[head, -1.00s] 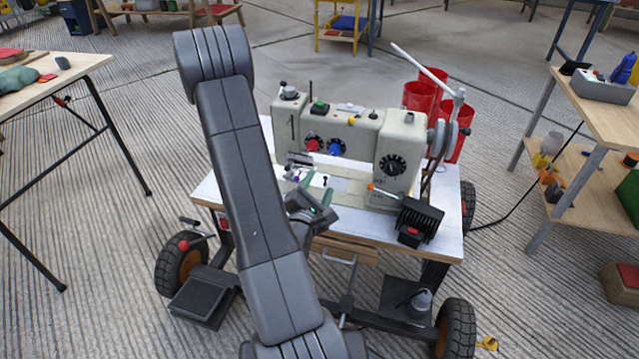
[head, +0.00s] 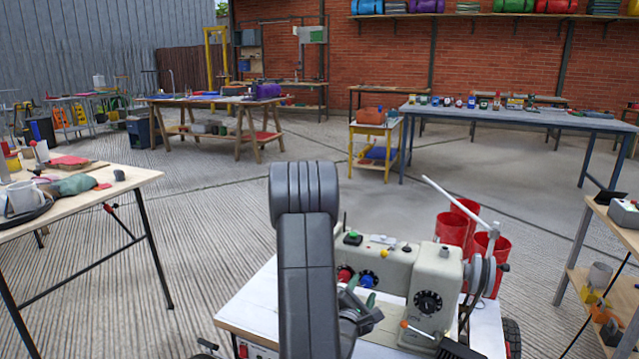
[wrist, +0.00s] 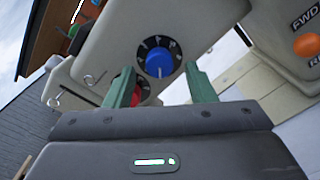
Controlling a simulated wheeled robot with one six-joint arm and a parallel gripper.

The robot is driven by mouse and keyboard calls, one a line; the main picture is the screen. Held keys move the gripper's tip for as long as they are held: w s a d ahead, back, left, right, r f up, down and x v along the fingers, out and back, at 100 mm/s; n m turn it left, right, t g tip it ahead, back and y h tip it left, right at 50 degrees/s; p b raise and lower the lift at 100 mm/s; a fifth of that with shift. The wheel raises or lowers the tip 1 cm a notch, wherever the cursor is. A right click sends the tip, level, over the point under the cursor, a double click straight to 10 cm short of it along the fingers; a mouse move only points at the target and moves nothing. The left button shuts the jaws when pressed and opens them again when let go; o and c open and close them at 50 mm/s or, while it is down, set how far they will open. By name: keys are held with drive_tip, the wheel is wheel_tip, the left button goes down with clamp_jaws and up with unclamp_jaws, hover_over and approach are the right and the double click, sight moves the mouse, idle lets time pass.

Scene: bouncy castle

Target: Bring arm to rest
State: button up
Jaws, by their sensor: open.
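My gripper (wrist: 162,92) shows in the wrist view with its two green fingers apart and nothing between them. In the head view it is partly hidden behind my grey arm, beside the sewing machine (head: 436,262). The arm stands folded upright in the middle of the head view. The machine's blue knob (wrist: 159,62) and red knob (wrist: 138,88) lie just beyond the fingertips in the wrist view. I cannot tell the exact gap between fingers and machine.
The machine stands on a wheeled white-topped cart (head: 258,305). Red buckets (head: 452,228) stand behind it. A wooden table (head: 140,180) is at left, a shelf unit (head: 607,262) at right. Open concrete floor lies beyond the cart.

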drive_tip(key=shift+x, duration=1.1)
drive_tip(key=shift+a, duration=0.1)
drive_tip(key=shift+s, duration=0.15)
drive_tip(key=p+v, duration=0.1)
drive_tip(key=v, duration=1.3)
drive_tip(key=b+x, duration=0.1)
drive_tip(key=x, duration=1.3)
drive_tip(key=m+b, duration=0.2)
drive_tip(key=m, duration=0.2)
drive_tip(key=shift+m, duration=0.4)
drive_tip(key=m+b, duration=0.2)
drive_tip(key=m, duration=0.3)
drive_tip(key=shift+m, duration=0.4)
drive_tip(key=m+b, duration=0.1)
drive_tip(key=m, duration=0.4)
drive_tip(key=shift+r, duration=0.1)
drive_tip(key=m+b, duration=0.1)
drive_tip(key=m, duration=0.4)
drive_tip(key=shift+r+m+b, duration=0.1)
drive_tip(key=shift+m+b, duration=0.2)
